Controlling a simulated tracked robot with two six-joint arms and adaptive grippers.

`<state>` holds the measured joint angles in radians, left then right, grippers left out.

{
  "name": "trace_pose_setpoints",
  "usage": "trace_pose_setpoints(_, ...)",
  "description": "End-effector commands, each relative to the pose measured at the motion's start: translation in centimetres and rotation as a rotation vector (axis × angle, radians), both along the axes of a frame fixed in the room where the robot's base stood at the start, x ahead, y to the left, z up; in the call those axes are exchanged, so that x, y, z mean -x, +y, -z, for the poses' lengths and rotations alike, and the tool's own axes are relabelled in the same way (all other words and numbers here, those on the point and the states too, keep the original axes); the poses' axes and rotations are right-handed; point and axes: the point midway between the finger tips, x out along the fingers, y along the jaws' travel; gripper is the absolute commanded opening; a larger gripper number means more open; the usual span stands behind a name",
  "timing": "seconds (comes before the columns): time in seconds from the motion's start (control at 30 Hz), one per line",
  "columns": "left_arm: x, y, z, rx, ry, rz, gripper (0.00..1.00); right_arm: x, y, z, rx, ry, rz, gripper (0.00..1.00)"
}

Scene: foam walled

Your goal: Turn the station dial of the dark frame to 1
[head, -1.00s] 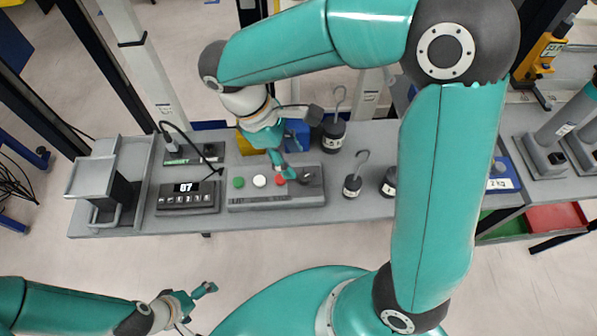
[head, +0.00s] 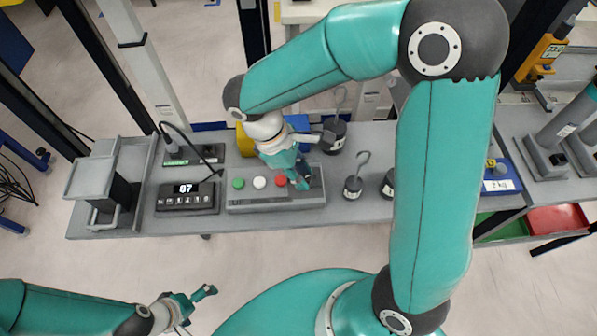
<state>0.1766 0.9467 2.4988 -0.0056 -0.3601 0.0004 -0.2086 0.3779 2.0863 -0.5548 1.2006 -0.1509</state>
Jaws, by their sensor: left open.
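The grey control panel (head: 245,203) lies on the bench and carries a green, a white and a red button. In the earlier view a dark dial showed at its right end; now my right gripper (head: 301,180) covers that spot, so the dial and its setting are hidden. The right gripper points down there, just right of the red button (head: 281,181). I cannot tell whether its fingers touch or grip the dial. My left gripper (head: 196,300) is open and empty, low in the picture, over the floor in front of the bench. Dark uprights (head: 101,68) of a frame stand behind the bench.
A display box (head: 187,197) reading 07 stands left of the panel. Hooked weights (head: 353,187) stand to its right, and another (head: 334,137) stands behind. Blue and yellow blocks are partly hidden behind my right wrist. A grey tray stand (head: 105,180) is at the bench's left end.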

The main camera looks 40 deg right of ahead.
Motion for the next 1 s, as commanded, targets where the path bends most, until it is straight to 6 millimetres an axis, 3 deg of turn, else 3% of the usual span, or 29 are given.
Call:
trace_pose_setpoints(0.53,0.0,0.0,-0.05,0.0,0.0,0.0,1.0,-0.17,0.08,-0.07,0.001,-0.006,-0.084,0.0)
trace_pose_setpoints(1.0,0.0,0.0,-0.16,0.0,0.0,0.0,1.0,0.02,0.13,-0.13,0.004,-0.007,-0.459,0.0)
